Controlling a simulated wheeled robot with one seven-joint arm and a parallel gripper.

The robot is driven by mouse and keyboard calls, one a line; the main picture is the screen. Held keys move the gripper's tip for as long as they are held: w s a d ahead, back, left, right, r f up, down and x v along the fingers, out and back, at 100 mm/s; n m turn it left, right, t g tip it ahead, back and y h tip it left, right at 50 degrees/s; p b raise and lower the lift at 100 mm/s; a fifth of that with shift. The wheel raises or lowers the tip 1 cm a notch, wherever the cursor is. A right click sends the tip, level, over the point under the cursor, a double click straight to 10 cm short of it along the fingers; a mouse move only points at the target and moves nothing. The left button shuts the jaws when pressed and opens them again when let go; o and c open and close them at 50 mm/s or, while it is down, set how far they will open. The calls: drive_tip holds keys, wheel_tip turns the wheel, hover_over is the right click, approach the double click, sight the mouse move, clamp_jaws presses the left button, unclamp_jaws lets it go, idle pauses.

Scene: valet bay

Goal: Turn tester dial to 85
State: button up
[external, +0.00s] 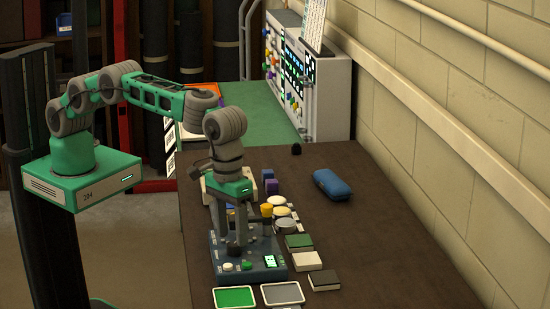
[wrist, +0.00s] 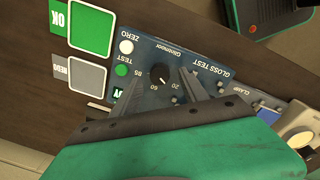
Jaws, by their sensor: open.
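The gloss tester (external: 258,275) is a dark blue box on the brown table, with a small lit screen, below my arm. In the wrist view its panel (wrist: 155,50) appears upside down, with a white ZERO button (wrist: 126,47) and a green TEST button (wrist: 121,70). The black dial (wrist: 160,73) has a small white mark and the labels 20, 60 and 85 around it. The mark seems to lie on the side of 60 and 20; the exact setting is too small to tell. My gripper (wrist: 163,74) is open, its fingers on either side of the dial. Contact cannot be told.
A green OK tray (external: 235,297) and a grey REDO tray (external: 282,293) lie in front of the tester. Sample blocks and round pots stand close to its right and behind. A blue case (external: 332,185) lies further back.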

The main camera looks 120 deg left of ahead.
sight(234, 249)
drive_tip(key=shift+f, duration=1.35)
drive_tip(key=shift+c, duration=0.5)
clamp_jaws()
